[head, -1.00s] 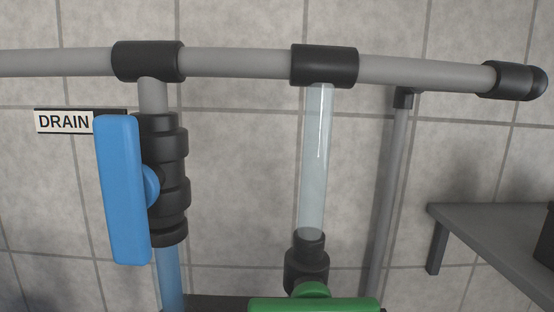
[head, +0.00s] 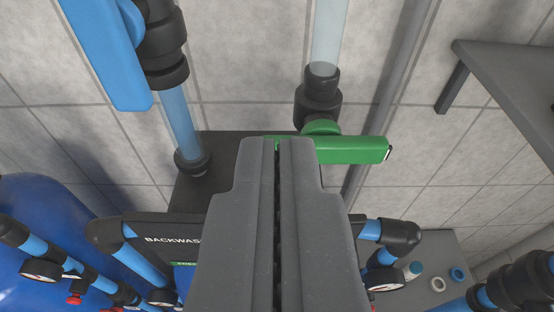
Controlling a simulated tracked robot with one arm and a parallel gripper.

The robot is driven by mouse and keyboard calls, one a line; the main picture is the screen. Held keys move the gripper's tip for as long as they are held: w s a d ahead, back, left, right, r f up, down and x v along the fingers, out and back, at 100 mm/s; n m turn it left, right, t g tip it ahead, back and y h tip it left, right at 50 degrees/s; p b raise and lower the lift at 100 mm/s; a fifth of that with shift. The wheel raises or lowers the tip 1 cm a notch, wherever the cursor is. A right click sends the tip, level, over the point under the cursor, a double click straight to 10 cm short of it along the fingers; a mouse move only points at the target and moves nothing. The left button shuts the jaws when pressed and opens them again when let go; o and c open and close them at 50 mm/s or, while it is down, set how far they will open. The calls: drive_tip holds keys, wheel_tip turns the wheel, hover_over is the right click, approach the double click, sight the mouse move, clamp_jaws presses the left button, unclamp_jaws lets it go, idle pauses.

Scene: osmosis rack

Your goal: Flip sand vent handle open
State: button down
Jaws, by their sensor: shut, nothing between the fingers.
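A green valve handle (head: 352,150) lies crosswise, roughly level, below a black valve body (head: 318,100) on a clear upright pipe (head: 326,40). No label reading sand vent shows. My gripper (head: 277,146) is shut and empty, pointing up the picture. Its tips overlap the left part of the green handle and hide some of it. I cannot tell whether they touch it. A blue valve handle (head: 108,50) stands upright along its pipe at the upper left, clear of the gripper.
A blue pipe (head: 178,120) runs down to a dark panel (head: 190,195) behind my gripper. Blue pipes with gauges (head: 40,270) and a blue tank (head: 60,205) fill the lower left. A grey shelf (head: 500,75) is at the right. Open wall lies between the handle and shelf.

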drive_tip(key=p, duration=0.3)
hover_over(323, 150)
drive_tip(key=s+a, duration=0.1)
drive_tip(key=a, duration=0.3)
wheel_tip(323, 150, down, 2)
drive_tip(key=f+b, duration=0.3)
drive_tip(key=f, duration=0.1)
drive_tip(key=shift+s+d+f, duration=0.1)
drive_tip(key=shift+s+d, duration=0.2)
drive_tip(key=shift+s, duration=0.1)
